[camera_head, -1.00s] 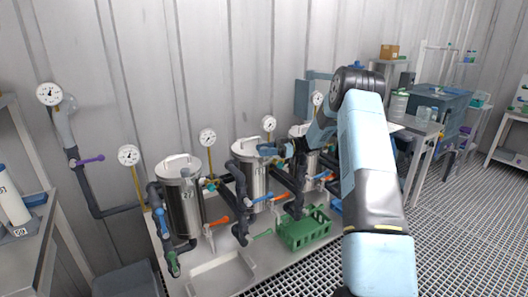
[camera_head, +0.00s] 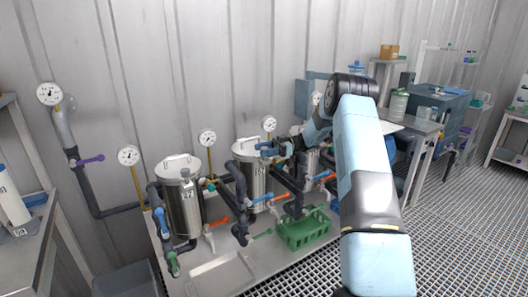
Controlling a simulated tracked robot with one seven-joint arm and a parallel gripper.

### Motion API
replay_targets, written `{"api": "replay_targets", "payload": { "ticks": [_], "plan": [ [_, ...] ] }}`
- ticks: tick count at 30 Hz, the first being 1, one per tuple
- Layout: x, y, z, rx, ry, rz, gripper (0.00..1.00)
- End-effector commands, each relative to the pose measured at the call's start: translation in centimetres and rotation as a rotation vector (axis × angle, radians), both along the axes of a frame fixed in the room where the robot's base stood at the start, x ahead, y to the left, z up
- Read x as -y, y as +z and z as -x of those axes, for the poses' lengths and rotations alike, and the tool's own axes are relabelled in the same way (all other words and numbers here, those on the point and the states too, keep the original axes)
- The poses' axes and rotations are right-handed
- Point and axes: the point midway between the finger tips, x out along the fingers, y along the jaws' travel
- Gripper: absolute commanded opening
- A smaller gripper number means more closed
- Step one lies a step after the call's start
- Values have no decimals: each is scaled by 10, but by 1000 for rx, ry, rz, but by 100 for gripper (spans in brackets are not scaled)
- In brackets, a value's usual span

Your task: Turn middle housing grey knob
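Three steel membrane housings stand in a row on a light bench: the left housing (camera_head: 183,205), the middle housing (camera_head: 252,180) and the right housing (camera_head: 311,163), which is partly behind my arm. My gripper (camera_head: 265,150) is beside the upper right of the middle housing, pointing left at its lid. Its fingers are small here, and I cannot tell whether they are open or touch anything. I cannot make out a grey knob; the gripper may hide it. Dark pipes with blue and orange handles run in front of the middle housing.
A green crate (camera_head: 306,232) stands on the bench in front. Gauges (camera_head: 208,138) rise behind the housings. A purple-handled pipe (camera_head: 88,160) is at the left wall. A side table (camera_head: 417,133) with containers is at the right.

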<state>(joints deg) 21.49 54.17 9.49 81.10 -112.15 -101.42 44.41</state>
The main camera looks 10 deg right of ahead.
Motion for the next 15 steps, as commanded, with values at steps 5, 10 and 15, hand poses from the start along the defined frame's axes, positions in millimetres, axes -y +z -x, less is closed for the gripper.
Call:
{"api": "replay_targets", "payload": {
  "ticks": [5,10,15],
  "plan": [
    [0,0,0,-1,-1,0,59],
    [4,-1,0,-1,-2,1,59],
    [23,-1,-3,0,-3,0,59]
  ]
}}
